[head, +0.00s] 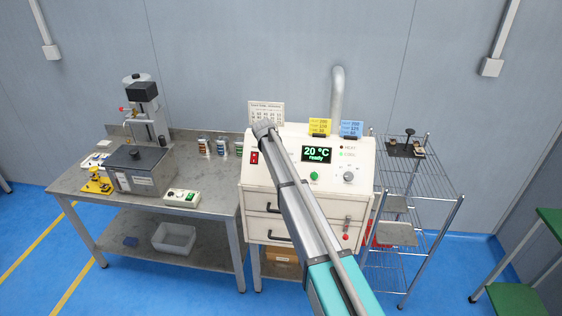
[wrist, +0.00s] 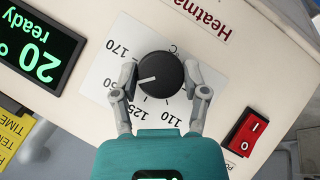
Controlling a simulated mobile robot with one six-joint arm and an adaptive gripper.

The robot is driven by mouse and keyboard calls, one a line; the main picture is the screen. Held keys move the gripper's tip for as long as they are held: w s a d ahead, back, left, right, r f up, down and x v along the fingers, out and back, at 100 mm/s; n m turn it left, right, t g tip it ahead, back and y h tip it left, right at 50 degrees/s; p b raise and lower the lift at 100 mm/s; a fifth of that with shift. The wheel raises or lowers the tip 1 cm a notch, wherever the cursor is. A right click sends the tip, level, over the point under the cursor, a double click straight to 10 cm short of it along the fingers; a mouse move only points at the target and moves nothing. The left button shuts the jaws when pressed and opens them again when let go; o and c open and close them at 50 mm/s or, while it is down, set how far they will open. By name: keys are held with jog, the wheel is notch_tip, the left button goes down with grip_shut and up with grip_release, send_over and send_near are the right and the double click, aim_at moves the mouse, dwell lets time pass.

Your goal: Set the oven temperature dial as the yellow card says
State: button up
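The oven (head: 262,196) is a cream box with a green display (head: 318,154) reading 20 °C ready. The temperature dial (wrist: 161,75) is a black round knob on a white scale plate, seen close in the wrist view; its white mark points about at 150. My arm hides it in the head view. My gripper (wrist: 161,70) has one finger on each side of the dial, seemingly touching its rim. In the head view my gripper is hidden behind my arm. The yellow card (head: 319,127) stands on the oven top; its small numbers are not surely readable.
A blue card (head: 352,129) stands beside the yellow one. A red power switch (wrist: 247,131) sits close to the dial. Another dial (head: 348,177) and a green button (head: 314,176) are on the panel. A bench (head: 88,193) stands left, a wire rack (head: 433,180) right.

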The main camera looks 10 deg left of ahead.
jog(key=o, duration=0.4)
jog(key=shift+o, duration=0.2)
jog(key=shift+f, duration=0.1)
